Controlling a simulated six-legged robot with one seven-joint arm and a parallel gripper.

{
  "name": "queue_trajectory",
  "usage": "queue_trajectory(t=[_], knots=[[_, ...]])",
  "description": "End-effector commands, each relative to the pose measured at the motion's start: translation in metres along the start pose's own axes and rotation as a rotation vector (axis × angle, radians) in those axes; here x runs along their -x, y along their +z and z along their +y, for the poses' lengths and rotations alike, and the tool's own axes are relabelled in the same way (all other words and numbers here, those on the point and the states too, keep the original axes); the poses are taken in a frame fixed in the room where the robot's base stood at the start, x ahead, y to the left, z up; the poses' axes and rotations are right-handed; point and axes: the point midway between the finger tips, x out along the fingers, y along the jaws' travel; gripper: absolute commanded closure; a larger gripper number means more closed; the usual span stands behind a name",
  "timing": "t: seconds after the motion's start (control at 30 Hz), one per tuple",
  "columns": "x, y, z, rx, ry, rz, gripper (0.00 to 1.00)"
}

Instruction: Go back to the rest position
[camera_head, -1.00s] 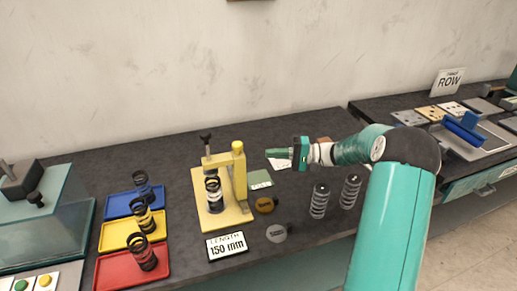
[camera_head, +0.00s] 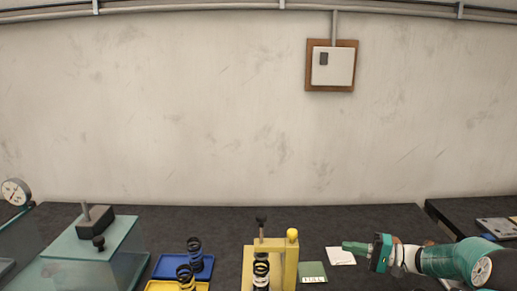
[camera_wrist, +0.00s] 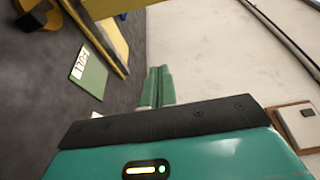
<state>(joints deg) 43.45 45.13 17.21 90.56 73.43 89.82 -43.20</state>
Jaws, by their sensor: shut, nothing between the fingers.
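My gripper (camera_head: 345,247) is at the lower right of the head view, pointing left above the dark bench. Its green fingers are together with nothing between them; they also show in the wrist view (camera_wrist: 160,86). It is to the right of the yellow press stand (camera_head: 290,265) and apart from it. A black spring (camera_head: 261,270) stands in the press. The lower part of the press is cut off by the frame's bottom edge.
A green card (camera_head: 312,271) and a white card (camera_head: 340,256) lie near my gripper. Blue (camera_head: 170,267) and yellow (camera_head: 160,286) trays with dark springs are to the left, beside a glass case (camera_head: 125,262). A switch box (camera_head: 332,68) is on the wall. The space above the bench is free.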

Motion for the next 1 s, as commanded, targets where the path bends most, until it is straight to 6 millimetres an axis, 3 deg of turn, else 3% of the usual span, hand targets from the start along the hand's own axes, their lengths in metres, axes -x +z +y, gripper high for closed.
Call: queue_trajectory(t=[0.1,0.57,0.8,1.0], knots=[[-0.002,0.001,0.0,0.0,0.0,-0.002,1.0],[-0.057,0.066,-0.027,-0.016,0.316,-0.144,1.0],[-0.08,0.13,-0.046,0.015,0.61,-0.213,1.0],[-0.081,0.186,-0.06,0.082,0.867,-0.222,1.0]])
